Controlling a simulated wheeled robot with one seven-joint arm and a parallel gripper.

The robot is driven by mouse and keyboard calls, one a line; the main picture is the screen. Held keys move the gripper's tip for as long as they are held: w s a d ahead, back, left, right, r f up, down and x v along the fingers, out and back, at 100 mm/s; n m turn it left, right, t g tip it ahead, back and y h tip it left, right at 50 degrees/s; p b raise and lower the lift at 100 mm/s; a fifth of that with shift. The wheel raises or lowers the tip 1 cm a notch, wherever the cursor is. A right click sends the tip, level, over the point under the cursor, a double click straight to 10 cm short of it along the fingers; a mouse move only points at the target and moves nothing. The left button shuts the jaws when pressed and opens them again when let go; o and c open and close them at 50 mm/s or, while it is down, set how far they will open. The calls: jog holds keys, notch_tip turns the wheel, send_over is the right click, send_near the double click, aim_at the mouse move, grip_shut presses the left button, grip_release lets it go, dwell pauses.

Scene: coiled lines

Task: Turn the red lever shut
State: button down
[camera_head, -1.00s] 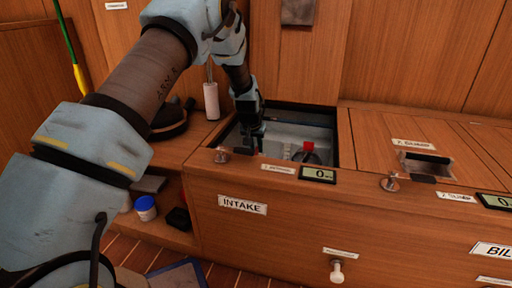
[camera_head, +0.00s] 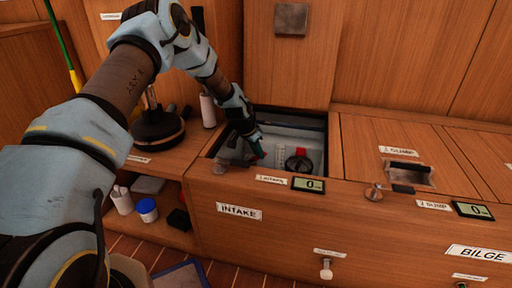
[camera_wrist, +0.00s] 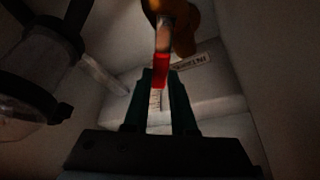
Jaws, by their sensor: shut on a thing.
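The red lever (camera_wrist: 161,70) shows in the wrist view, joined to an orange-brown valve body (camera_wrist: 181,32) at the top. My gripper (camera_wrist: 160,80) has its two dark fingers on either side of the lever's red end and is shut on it. In the head view my gripper (camera_head: 256,154) reaches down into the open intake hatch (camera_head: 318,118), at its left side. The lever itself is mostly hidden there by my gripper.
A dark round part with a red top (camera_head: 299,160) stands in the hatch, right of my gripper. A dark cylinder with a clear bowl (camera_wrist: 28,105) is close on the left in the wrist view. The hatch's walls are near. A digital display (camera_head: 308,185) sits at the front edge.

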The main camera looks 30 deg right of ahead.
jog(key=shift+s+d+m, duration=0.1)
jog(key=shift+s+m, duration=0.15)
jog(key=shift+m, duration=0.15)
jog(key=c, duration=0.7)
grip_release()
